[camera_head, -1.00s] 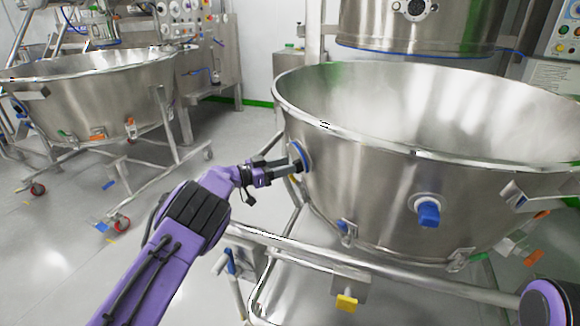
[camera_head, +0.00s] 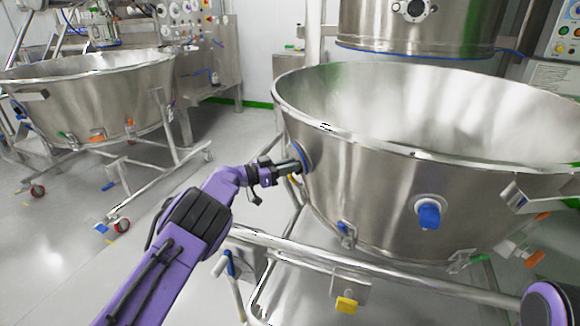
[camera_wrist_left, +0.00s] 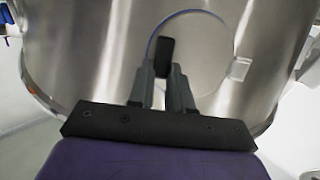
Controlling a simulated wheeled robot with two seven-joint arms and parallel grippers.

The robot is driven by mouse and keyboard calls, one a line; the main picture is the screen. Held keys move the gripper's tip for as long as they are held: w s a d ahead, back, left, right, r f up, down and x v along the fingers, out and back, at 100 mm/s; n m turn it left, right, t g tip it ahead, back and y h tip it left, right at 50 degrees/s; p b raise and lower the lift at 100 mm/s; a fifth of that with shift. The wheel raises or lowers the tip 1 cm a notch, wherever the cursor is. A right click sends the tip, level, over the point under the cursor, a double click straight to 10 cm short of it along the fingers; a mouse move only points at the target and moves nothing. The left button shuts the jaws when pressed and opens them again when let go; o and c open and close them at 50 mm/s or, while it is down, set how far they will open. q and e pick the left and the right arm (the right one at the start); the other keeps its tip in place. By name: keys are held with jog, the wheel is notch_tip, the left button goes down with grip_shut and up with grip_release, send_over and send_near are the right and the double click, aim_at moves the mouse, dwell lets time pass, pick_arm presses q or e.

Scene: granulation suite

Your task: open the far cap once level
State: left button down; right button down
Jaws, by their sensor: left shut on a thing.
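The far cap (camera_head: 303,154) is on the left side wall of the large steel bowl (camera_head: 370,190); only its blue rim shows past my gripper. My left gripper (camera_head: 297,162) reaches it from the left and is shut on it. In the left wrist view the cap's pale round disc (camera_wrist_left: 208,55) lies against the wall, and a dark block (camera_wrist_left: 164,54) sits at the tips of my left gripper (camera_wrist_left: 162,75). The cap's handle is mostly hidden, so its angle is unclear. My right gripper is out of view.
A second cap with a blue handle (camera_head: 429,216) is on the bowl's front wall. A tubular frame (camera_head: 310,257) with a yellow-tagged bracket (camera_head: 347,303) runs below. Another steel bowl on a wheeled stand (camera_head: 95,95) is at the left, with open floor between.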

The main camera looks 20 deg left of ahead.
pick_arm(q)
jog(key=shift+a+f, duration=0.1)
jog(key=shift+a, duration=0.15)
